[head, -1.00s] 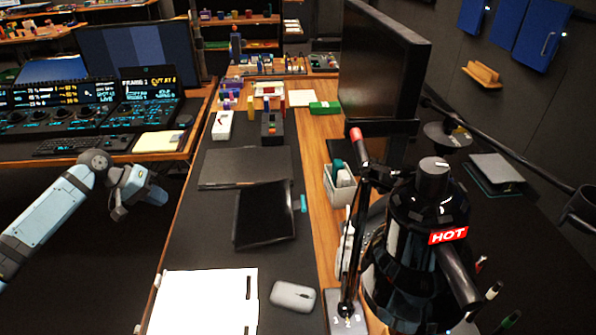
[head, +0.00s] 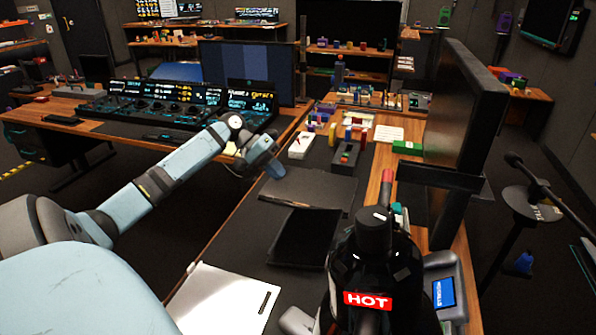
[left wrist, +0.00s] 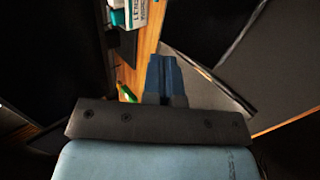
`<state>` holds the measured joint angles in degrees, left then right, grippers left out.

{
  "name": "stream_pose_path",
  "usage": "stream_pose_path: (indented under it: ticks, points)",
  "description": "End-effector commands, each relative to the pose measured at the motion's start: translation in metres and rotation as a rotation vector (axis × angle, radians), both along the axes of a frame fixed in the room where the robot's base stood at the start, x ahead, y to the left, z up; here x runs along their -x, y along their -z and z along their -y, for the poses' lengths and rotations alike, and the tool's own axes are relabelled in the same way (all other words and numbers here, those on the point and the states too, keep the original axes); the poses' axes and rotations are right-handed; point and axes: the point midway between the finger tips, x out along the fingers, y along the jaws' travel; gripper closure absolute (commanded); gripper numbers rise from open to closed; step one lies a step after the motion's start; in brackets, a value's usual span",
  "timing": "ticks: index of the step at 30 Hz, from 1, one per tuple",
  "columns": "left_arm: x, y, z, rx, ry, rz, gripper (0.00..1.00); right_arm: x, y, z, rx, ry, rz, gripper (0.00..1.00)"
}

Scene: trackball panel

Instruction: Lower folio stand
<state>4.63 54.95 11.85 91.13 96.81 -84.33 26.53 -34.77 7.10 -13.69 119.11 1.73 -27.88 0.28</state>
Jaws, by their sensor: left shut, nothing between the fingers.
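What looks like the folio stand is a dark panel (head: 305,238) on the desk mat, with a flat dark board (head: 300,188) behind it. The panel's near side seems tilted up; its exact angle is hard to tell. My left gripper (head: 277,172) is shut and empty, above the left far corner of the board. In the left wrist view its blue fingers (left wrist: 164,74) are pressed together, and dark flat surfaces (left wrist: 285,55) lie to the right of them. My right gripper is not in view.
A black bottle-like device with a red HOT label (head: 368,300) stands near right. A monitor (head: 465,110) rises at the right. A white sheet or pad (head: 222,300) lies at the front left. Small items and a control console (head: 180,108) stand behind.

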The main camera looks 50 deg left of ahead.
Motion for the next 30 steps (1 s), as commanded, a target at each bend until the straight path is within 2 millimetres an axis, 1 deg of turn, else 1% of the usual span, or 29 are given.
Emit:
stream_pose_path:
  ticks: [5, 12, 15, 19, 24, 30]
  points:
    - [-0.013, 0.025, 0.024, 0.003, 0.002, 0.001, 1.0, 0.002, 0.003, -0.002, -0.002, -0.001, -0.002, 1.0]
    - [-0.031, 0.06, 0.056, 0.002, 0.001, 0.0, 1.0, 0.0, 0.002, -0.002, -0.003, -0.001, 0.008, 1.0]
    - [-0.039, 0.06, 0.07, 0.0, 0.002, 0.004, 1.0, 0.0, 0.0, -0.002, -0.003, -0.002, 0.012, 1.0]
    - [-0.046, 0.062, 0.084, 0.0, 0.001, 0.002, 1.0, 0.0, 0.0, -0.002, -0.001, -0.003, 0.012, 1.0]
    - [-0.049, 0.063, 0.09, -0.001, 0.0, 0.001, 1.0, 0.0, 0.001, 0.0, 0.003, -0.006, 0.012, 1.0]
    - [-0.05, 0.063, 0.091, -0.001, -0.001, 0.0, 1.0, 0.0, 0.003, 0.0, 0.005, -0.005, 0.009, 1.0]
